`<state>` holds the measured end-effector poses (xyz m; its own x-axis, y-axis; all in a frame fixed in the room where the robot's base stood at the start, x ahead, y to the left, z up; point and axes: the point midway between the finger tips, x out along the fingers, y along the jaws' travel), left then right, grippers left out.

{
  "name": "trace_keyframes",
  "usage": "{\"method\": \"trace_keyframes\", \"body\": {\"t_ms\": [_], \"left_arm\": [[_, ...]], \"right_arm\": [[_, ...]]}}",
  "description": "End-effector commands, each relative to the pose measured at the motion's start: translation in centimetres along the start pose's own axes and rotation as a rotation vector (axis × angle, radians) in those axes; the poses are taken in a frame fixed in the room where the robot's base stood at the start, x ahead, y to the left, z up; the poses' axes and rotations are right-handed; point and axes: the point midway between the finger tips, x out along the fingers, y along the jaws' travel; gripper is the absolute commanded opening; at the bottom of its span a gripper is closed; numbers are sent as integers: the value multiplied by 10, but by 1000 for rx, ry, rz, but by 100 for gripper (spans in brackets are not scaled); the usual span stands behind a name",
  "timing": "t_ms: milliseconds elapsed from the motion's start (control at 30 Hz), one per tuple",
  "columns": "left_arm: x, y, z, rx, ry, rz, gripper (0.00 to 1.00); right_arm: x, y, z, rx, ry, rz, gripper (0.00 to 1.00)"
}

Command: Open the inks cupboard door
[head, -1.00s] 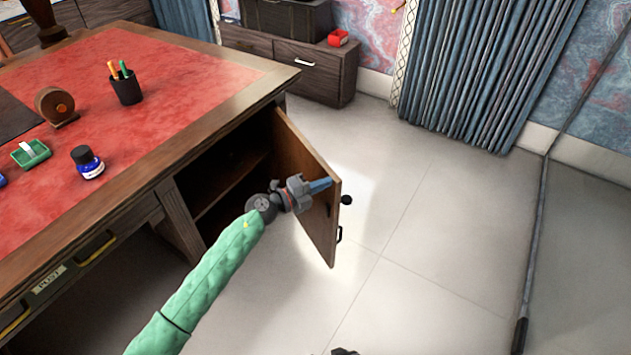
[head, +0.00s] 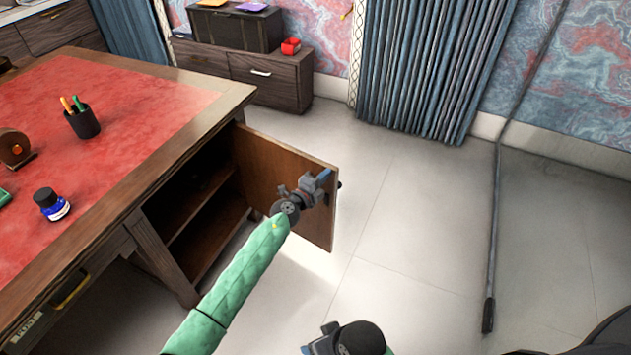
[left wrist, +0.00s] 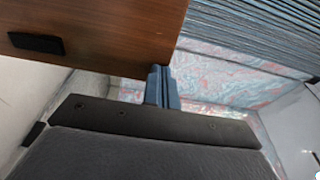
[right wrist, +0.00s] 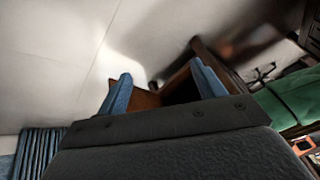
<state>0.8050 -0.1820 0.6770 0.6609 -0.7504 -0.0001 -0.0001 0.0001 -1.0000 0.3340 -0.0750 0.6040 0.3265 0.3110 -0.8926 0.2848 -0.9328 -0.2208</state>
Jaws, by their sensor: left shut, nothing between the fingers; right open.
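The inks cupboard door (head: 265,175) stands wide open, swung out to the right from the desk's end. Shelves inside the cupboard (head: 200,205) show, with nothing visible on them. My left gripper (head: 324,176) is shut and empty at the inner face of the door, near its free edge. In the left wrist view its blue fingers (left wrist: 162,88) are together beside the door's edge (left wrist: 100,35), and a black handle (left wrist: 36,43) shows on the panel. My right gripper (right wrist: 165,92) is open and empty, low in front of the desk; the door shows beyond its fingers.
The desk top (head: 120,95) holds an ink bottle (head: 51,204), a pen cup (head: 82,121) and a wooden roller (head: 15,148). A low dark cabinet (head: 270,78) stands at the back wall. The tiled floor right of the door is clear; a thin pole (head: 495,220) is farther right.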

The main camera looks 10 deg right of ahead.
Motion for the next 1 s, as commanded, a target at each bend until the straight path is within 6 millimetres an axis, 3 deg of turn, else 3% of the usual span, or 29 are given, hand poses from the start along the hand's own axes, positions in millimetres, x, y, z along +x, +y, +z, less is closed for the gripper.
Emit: {"method": "trace_keyframes", "body": {"t_ms": [233, 500, 700, 1000], "left_arm": [[51, 1, -1, -1, 1, -2, 0], [104, 3, 4, 0, 1, -1, 0], [131, 2, 10, 0, 1, -1, 0], [150, 0, 16, -1, 1, 0, 0]], "right_arm": [[13, -3, 2, -2, 16, -12, 68], [92, 12, 22, 8, 82, -3, 68], [138, 20, 38, 13, 129, 3, 68], [171, 27, 52, 16, 166, 8, 68]]}}
